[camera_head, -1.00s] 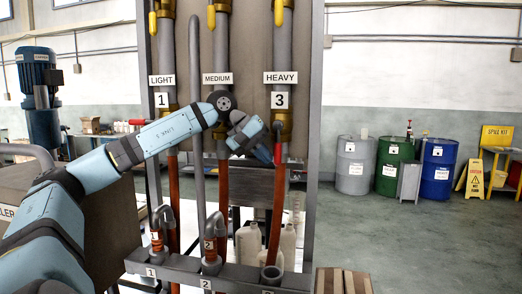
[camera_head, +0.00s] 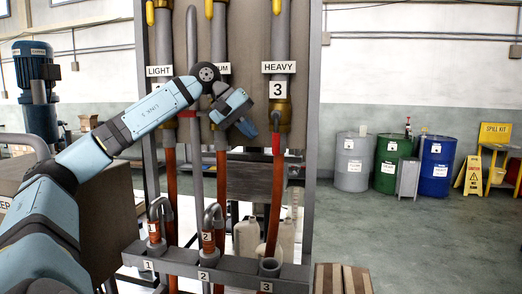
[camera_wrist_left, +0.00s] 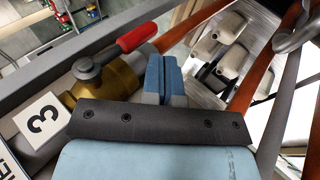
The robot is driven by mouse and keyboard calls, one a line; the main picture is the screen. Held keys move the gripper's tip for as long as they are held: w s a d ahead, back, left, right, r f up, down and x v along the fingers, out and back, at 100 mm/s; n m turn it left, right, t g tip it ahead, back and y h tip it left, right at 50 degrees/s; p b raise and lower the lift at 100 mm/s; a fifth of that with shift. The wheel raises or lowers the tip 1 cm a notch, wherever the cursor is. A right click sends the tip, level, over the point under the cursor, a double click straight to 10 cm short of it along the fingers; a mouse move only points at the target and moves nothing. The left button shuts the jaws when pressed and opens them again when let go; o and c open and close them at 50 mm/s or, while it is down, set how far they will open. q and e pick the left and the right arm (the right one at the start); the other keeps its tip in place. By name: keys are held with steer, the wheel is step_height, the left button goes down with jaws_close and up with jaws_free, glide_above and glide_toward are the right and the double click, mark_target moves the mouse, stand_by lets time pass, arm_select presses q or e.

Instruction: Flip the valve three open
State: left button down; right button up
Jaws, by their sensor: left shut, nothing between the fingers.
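Valve three is the brass fitting (camera_head: 279,112) under the "3" plate and HEAVY sign, at the right of the panel. Its red handle (camera_head: 276,143) hangs downward along the pipe. In the left wrist view, the red grip (camera_wrist_left: 137,37) reaches up and right from a grey pivot on the brass body (camera_wrist_left: 118,77). My left gripper (camera_head: 250,131) is left of the handle, near its height, with a small gap. Its blue fingers (camera_wrist_left: 163,78) are shut together and empty, just beside the handle in the wrist view. My right gripper is not in view.
The LIGHT and MEDIUM pipes (camera_head: 219,110) stand left of valve three, behind my left arm. Below are numbered outlets on a grey rail (camera_head: 230,273) and pale jugs (camera_head: 246,238). Drums (camera_head: 438,168) stand far right, with open floor before them.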

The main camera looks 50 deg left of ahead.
arm_select(q)
steer(key=v, duration=0.8)
steer(key=shift+s+r, duration=0.15)
steer(key=shift+r, duration=0.05)
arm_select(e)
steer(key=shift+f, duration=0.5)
arm_select(q)
steer(key=shift+a, duration=0.15)
